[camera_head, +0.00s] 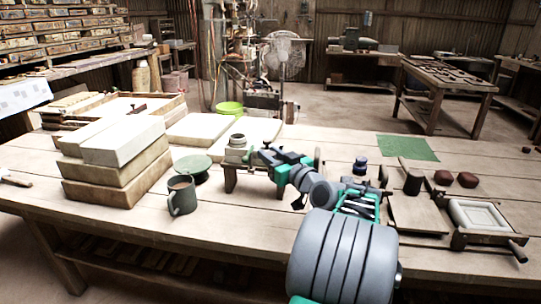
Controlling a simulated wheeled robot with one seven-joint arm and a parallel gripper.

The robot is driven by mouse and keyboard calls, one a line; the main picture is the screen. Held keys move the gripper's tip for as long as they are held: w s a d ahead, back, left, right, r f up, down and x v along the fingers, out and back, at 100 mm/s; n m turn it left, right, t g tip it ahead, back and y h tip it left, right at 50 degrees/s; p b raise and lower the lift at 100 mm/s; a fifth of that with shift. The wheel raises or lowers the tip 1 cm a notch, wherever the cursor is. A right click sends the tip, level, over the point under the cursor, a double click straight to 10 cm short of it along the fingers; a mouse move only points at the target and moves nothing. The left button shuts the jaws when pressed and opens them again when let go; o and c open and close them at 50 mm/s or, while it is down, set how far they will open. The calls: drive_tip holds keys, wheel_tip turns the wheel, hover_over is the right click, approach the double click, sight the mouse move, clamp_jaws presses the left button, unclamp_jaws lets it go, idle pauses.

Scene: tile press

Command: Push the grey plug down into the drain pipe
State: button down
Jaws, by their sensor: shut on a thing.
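The drain pipe (235,156) is a short, pale grey, ringed piece at the left end of a small dark bench on the table. The grey plug (238,140) appears as the narrower round part at its top, upright. How deep it sits cannot be told. My gripper (254,153) comes in from the right, level with the pipe's upper part. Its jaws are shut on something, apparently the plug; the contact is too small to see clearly.
A dark mug (182,195) and a green disc (193,166) stand left of the pipe, with stacked blocks (116,168) beyond. Pale slabs (200,129) lie behind. A dark blue jar (360,165), green mat (408,148) and framed tile mould (480,217) are to the right.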

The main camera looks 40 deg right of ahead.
idle(0.3)
wheel_tip(320, 180, down, 3)
drive_tip(key=b, duration=0.3)
drive_tip(key=shift+r, duration=0.2)
drive_tip(key=c, duration=1.4)
unclamp_jaws()
drive_tip(key=o, duration=0.3)
drive_tip(key=shift+o, duration=0.2)
